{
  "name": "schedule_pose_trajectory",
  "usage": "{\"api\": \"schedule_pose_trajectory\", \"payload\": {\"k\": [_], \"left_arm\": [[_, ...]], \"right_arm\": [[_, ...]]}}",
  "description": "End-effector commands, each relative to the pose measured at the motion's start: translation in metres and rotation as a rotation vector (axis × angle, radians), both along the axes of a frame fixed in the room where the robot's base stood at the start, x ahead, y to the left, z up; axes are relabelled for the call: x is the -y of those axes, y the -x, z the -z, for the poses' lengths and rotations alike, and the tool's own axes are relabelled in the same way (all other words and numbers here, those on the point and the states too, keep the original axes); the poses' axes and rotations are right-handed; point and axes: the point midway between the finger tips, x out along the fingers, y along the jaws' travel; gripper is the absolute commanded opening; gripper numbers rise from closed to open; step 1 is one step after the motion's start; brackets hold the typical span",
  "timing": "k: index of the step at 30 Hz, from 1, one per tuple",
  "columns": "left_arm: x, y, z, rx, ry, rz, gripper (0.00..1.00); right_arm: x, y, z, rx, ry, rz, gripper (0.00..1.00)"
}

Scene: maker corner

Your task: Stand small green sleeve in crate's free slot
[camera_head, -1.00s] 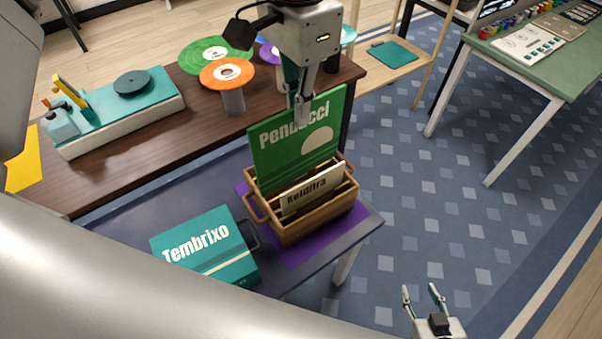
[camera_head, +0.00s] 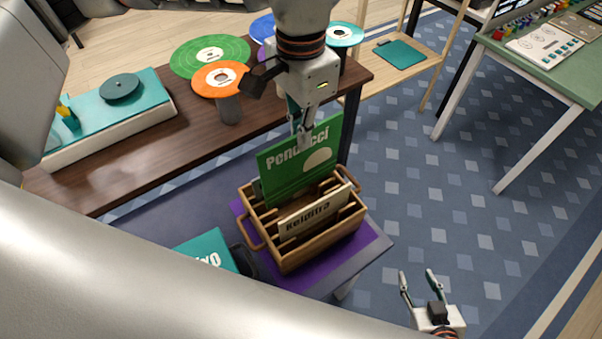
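The small green sleeve (camera_head: 291,176), lettered "Penducci", is upright with its lower part down behind the front parts of the wooden crate (camera_head: 318,244). My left gripper (camera_head: 303,138) is shut on its top edge from above. The sleeve's bottom edge is hidden, so I cannot tell whether it touches the crate floor. A cream sleeve (camera_head: 312,213) lettered "Relditra" stands in a slot nearer the front. My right gripper (camera_head: 420,285) is open and empty, at the lower right over the floor.
The crate stands on a purple mat (camera_head: 376,246) on a dark table. A teal sleeve or box (camera_head: 206,248) lies left of it, partly hidden by my arm. A brown bench (camera_head: 130,156) behind bears a turntable (camera_head: 122,88) and coloured records (camera_head: 210,56).

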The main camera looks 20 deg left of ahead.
Motion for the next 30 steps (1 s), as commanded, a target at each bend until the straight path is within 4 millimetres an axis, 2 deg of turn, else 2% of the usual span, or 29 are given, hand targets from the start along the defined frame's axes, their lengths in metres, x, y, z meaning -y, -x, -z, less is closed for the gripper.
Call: {"api": "schedule_pose_trajectory", "payload": {"k": [1, 7, 15, 23, 30], "left_arm": [[0.0, 0.0, 0.017, -0.003, 0.0, 0.0, 0.0], [0.0, 0.0, 0.048, -0.004, 0.0, 0.0, 0.0], [0.0, 0.0, 0.061, 0.0, 0.0, 0.0, 0.0], [0.0, 0.0, 0.098, -0.005, 0.0, 0.001, 0.0], [0.0, 0.0, 0.097, 0.001, 0.0, 0.0, 0.0]], "right_arm": [[-0.002, 0.0, 0.012, 0.003, -0.003, -0.004, 0.4], [-0.004, 0.002, 0.034, -0.002, -0.005, -0.003, 0.4], [-0.004, 0.003, 0.043, -0.005, -0.007, -0.003, 0.4], [-0.004, 0.01, 0.072, -0.023, -0.009, -0.003, 0.4], [-0.004, 0.011, 0.073, -0.028, -0.006, -0.003, 0.4]]}}
